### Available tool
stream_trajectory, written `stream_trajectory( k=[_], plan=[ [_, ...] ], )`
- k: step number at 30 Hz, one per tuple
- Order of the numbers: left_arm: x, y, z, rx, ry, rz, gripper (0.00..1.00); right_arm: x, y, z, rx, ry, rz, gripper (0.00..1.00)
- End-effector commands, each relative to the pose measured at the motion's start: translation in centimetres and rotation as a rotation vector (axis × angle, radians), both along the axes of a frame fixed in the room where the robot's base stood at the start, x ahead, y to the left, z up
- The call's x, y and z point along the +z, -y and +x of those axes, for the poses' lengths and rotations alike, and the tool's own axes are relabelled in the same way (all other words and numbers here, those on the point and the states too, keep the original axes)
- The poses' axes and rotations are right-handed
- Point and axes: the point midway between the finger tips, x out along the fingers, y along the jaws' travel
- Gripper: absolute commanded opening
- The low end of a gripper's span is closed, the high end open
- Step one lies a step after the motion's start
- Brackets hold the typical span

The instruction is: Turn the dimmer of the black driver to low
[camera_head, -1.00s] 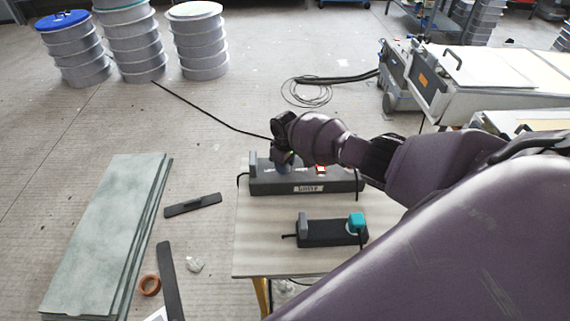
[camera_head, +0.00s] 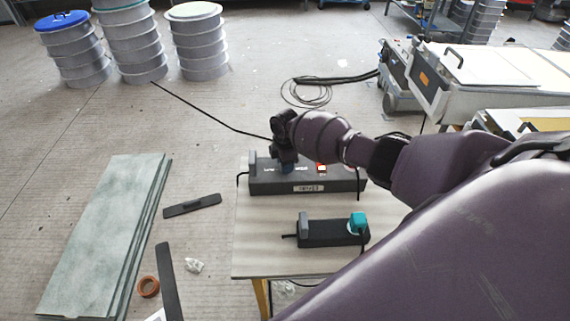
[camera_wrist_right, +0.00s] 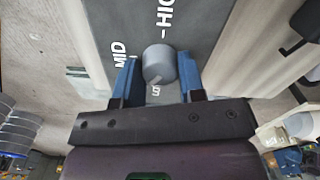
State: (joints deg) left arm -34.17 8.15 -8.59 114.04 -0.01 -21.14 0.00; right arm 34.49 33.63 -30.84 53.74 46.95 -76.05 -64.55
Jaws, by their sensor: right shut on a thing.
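The black driver (camera_head: 320,185) is the larger dark box at the back of the small table, with a pale label on its front and a red switch (camera_head: 321,168) on top. My right gripper (camera_head: 287,167) points down at its top, left of the red switch. In the right wrist view, the blue fingers of my right gripper (camera_wrist_right: 160,80) are shut on the grey round dimmer knob (camera_wrist_right: 158,62). The printed words MID and HIGH show beside the knob on the driver's face (camera_wrist_right: 190,25). Another marking is mostly hidden by the gripper. My left gripper is out of view.
A smaller dark box (camera_head: 327,233) with a teal part (camera_head: 357,222) stands at the front of the table (camera_head: 265,235). Cables run from the boxes. Green-grey boards (camera_head: 100,235) lie on the floor at left. The table's front left is clear.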

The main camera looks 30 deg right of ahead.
Motion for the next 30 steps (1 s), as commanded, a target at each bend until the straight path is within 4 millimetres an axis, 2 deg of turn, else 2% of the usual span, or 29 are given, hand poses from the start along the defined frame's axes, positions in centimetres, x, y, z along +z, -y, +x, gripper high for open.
stream_trajectory(
  k=[15,21,30],
  plan=[
    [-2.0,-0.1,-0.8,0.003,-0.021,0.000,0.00,-0.1,0.1,0.0,0.437,0.001,-0.001,0.13],
    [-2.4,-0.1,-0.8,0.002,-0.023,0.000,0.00,-0.1,0.0,0.0,0.539,0.001,-0.001,0.13],
    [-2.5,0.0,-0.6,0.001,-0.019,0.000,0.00,0.0,0.1,0.0,0.603,0.001,-0.001,0.13]
  ],
)
